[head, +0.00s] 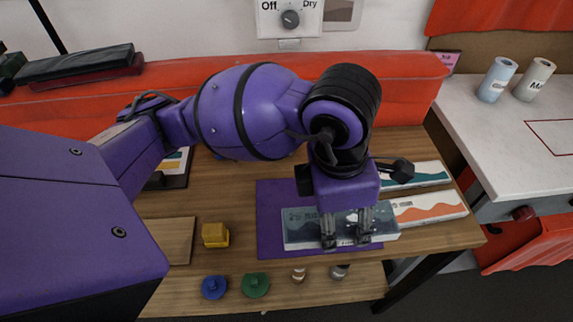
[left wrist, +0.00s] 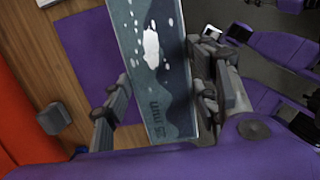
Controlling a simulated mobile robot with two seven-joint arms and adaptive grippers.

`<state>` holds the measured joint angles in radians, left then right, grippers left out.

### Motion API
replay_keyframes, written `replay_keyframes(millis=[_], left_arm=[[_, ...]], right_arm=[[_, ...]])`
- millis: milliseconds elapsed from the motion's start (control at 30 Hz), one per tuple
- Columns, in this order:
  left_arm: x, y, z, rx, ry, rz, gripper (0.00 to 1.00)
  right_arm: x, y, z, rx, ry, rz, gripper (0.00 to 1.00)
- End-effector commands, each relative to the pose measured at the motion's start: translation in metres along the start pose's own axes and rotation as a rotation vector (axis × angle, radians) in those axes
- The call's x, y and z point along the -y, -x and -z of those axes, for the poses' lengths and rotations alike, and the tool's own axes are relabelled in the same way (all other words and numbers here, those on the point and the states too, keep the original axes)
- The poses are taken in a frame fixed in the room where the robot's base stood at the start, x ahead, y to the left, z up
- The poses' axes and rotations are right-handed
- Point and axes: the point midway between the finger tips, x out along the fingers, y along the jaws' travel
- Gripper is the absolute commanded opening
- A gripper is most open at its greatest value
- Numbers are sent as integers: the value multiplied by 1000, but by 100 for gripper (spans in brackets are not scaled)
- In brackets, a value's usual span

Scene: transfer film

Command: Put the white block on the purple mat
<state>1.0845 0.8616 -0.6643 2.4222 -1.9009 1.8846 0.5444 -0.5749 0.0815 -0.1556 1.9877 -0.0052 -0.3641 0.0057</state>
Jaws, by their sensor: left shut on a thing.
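A long, flat block (head: 300,229), grey-blue and white with printed marks, lies across the lower part of the purple mat (head: 271,205), its right end reaching past the mat. My left gripper (head: 346,236) points down over it, shut on it. In the left wrist view the block (left wrist: 152,50) runs between the two fingers, and the mat (left wrist: 88,50) shows beyond it. Whether the block rests on the mat or hangs just above it, I cannot tell. My left arm hides part of the mat's upper right. My right gripper is not seen.
A teal-patterned white box (head: 425,172) and an orange-patterned white box (head: 430,206) lie close at the right. A yellow block (head: 215,235) stands left of the mat. Blue (head: 214,287) and green (head: 255,285) knobbed pieces sit on the lower shelf.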

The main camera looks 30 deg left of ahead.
Motion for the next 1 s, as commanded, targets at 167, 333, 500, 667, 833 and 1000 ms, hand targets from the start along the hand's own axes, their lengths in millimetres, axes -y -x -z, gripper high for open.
replay_keyframes(millis=[167, 333, 500, 667, 833, 1000], left_arm=[[-40, -24, 13, -2, 4, 0, 25], [-62, -49, 21, 1, 1, -2, 25], [-70, -58, 24, 4, -3, -3, 25], [-79, -69, 29, 1, 0, -3, 25], [-77, -95, 32, 3, -3, 0, 25], [-78, -98, 32, 4, -4, -4, 25]], right_arm=[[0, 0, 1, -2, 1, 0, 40], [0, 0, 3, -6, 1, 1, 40], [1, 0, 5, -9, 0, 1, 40], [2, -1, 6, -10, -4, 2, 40], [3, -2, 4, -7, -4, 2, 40], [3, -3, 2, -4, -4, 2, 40]])
